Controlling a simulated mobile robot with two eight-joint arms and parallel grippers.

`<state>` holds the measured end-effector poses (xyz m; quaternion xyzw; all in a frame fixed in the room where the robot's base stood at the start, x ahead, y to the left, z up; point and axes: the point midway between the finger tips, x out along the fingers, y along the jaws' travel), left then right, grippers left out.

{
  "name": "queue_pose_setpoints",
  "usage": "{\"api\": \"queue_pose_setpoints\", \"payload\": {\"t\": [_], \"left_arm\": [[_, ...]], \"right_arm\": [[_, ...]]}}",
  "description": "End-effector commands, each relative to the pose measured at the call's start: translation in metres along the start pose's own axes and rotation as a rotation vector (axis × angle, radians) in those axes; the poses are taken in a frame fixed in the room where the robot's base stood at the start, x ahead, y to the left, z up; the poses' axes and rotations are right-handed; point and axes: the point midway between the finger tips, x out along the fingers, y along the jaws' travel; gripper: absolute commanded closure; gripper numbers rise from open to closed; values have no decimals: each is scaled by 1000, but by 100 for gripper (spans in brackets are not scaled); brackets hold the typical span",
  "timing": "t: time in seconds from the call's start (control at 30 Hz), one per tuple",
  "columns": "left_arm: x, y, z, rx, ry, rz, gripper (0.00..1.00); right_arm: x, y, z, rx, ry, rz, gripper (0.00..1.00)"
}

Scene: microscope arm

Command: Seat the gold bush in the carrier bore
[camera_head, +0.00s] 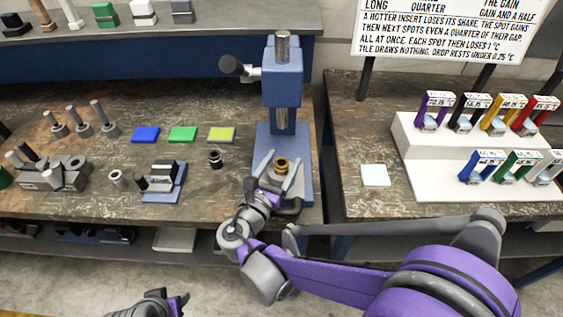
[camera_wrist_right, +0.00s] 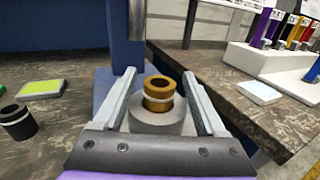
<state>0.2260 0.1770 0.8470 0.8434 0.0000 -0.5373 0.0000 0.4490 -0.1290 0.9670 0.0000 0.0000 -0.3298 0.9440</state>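The gold bush (camera_head: 281,163) stands upright on the blue press base; in the right wrist view the bush (camera_wrist_right: 159,88) has a pale band around its middle. It rises from the top of a grey round carrier (camera_wrist_right: 158,120). Much of the bush shows above the carrier; how deep it sits in the bore is hidden. My right gripper (camera_head: 279,163) is open, its fingers on either side of the bush, with gaps visible in the right wrist view (camera_wrist_right: 160,75). My left gripper (camera_head: 178,300) is low at the bottom edge, away from the bench; its fingers are unclear.
The blue press (camera_head: 282,85) has its steel ram above the bush and a black-knobbed handle at left. A dark ring (camera_head: 215,159) and coloured tiles (camera_head: 183,134) lie to the left. A pale tile (camera_head: 375,175) and white stepped rack (camera_head: 420,150) are on the right bench.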

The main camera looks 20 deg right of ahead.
Motion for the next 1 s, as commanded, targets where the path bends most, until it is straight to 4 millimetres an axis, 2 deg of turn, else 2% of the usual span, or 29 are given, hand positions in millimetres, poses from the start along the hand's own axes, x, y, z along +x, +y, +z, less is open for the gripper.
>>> {"api": "queue_pose_setpoints", "payload": {"t": [0.33,0.47,0.8,1.0], "left_arm": [[-4,0,-2,0,1,0,50],[-1,0,-1,0,0,0,50],[2,0,2,0,-1,0,50],[3,0,2,0,-1,0,50]], "right_arm": [[0,0,5,0,0,0,27],[-22,1,3,1,1,5,27],[-94,1,3,1,1,6,27],[-116,0,3,1,1,2,27]]}}
